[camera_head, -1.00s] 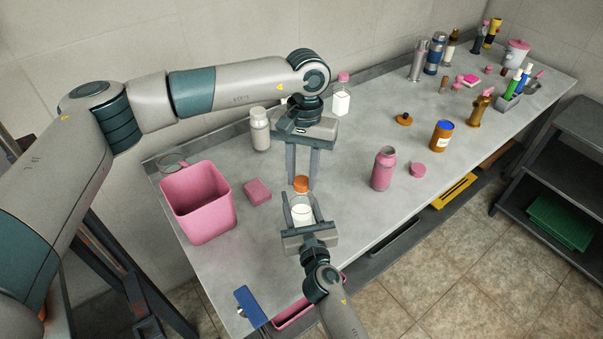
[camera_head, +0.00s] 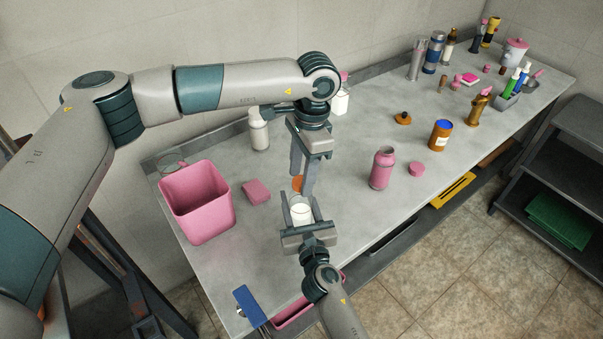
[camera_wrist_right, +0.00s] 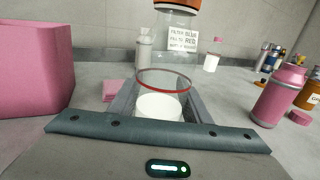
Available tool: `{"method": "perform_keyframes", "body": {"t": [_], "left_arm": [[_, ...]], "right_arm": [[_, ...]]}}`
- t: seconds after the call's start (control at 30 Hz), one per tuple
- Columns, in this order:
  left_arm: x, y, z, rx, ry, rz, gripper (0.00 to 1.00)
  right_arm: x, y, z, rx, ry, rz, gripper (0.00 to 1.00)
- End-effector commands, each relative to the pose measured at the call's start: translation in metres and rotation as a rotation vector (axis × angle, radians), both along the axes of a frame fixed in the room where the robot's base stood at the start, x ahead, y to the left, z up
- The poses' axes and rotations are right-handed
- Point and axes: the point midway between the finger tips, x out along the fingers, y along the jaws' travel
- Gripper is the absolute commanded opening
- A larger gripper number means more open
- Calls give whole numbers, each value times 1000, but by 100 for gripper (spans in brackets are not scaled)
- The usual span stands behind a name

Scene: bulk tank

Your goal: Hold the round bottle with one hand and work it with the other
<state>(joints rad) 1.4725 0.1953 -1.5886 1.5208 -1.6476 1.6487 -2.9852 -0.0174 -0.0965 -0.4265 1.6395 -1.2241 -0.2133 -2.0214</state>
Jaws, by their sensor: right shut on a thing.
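The round bottle (camera_head: 301,214) is clear, with white contents, a red ring and an orange cap (camera_head: 297,184). It stands upright in my right gripper (camera_head: 300,215), whose fingers are shut around its lower part. In the right wrist view the bottle (camera_wrist_right: 164,78) rises between the fingers, with its cap cut off by the top edge. My left gripper (camera_head: 303,180) points down over the cap. Its fingers are apart, one on each side of the cap in the head view; contact cannot be made out.
A pink bin (camera_head: 197,205) and pink sponge (camera_head: 256,191) are on the left. A whitish bottle (camera_head: 259,130) stands behind. A pink bottle (camera_head: 382,168), pink lid (camera_head: 416,169) and orange jar (camera_head: 440,135) are on the right. A blue-handled tool (camera_head: 249,304) lies at the front edge.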

Motion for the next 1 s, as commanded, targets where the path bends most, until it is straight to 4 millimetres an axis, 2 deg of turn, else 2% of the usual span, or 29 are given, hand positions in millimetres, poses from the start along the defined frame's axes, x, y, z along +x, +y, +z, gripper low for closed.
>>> {"method": "perform_keyframes", "body": {"t": [0.37, 0.73, 1.0], "left_arm": [[0, 0, 3, -1, 0, 1, 47], [0, 0, 39, -1, -2, 1, 47], [0, 0, 45, -2, 1, 1, 47]], "right_arm": [[0, 0, 0, -1, 1, 0, 0], [0, 0, 0, -1, 0, 0, 0], [0, 0, 0, -1, 0, 0, 0]]}}
